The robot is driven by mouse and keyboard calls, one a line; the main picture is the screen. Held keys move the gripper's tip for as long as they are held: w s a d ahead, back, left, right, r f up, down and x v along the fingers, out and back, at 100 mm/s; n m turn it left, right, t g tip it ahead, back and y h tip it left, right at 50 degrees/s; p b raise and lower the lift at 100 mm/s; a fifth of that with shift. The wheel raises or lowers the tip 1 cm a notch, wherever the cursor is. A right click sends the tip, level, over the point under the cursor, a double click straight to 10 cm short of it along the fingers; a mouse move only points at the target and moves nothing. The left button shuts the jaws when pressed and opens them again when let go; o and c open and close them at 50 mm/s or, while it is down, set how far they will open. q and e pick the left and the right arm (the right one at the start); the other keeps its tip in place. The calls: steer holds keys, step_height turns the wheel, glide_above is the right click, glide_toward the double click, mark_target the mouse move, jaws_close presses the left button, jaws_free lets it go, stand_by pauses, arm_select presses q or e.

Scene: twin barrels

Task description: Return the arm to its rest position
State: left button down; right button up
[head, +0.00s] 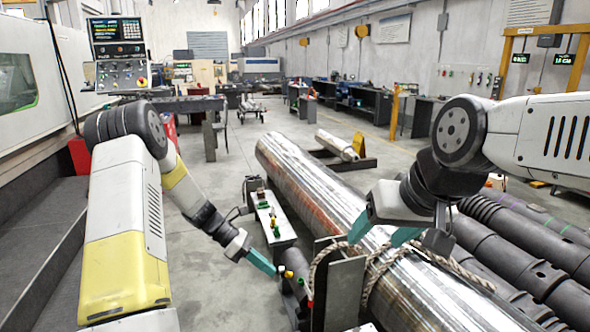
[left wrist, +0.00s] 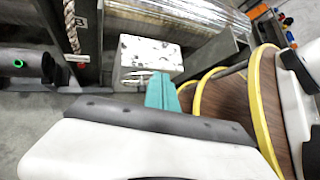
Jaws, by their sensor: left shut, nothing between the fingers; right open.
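My left arm comes in from the left in the head view, reaching down and forward. Its gripper (head: 262,263) has teal fingers, shut and empty, beside a dark pipe-like fixture with small coloured fittings (head: 287,273). In the left wrist view the teal fingers (left wrist: 161,92) are together in front of a speckled white block (left wrist: 150,54). My right arm comes in from the right. Its gripper (head: 378,234) has teal fingers spread apart over the large metal cylinder, near a rope (head: 322,262). I cannot tell whether it touches the rope.
The large shiny cylinder (head: 316,187) runs diagonally through the middle. A narrow bench with coloured valves (head: 270,219) stands to its left. Dark pipes (head: 520,253) lie at the right. A grey machine with a control panel (head: 120,50) stands at the left. Open floor (head: 245,150) lies beyond.

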arm_select(q)
steer(key=s+a+r+m+t+y, duration=0.3)
steer(key=s+r+m+t, duration=0.1)
steer(key=s+r+m, duration=0.6)
steer(key=s+a+r+m+t+y, duration=0.3)
steer(key=s+r+m, duration=0.7)
steer(key=r, duration=0.7)
steer(key=shift+s+t+y, duration=0.6)
steer(key=shift+s+y, duration=0.2)
steer(key=shift+s, duration=0.45)
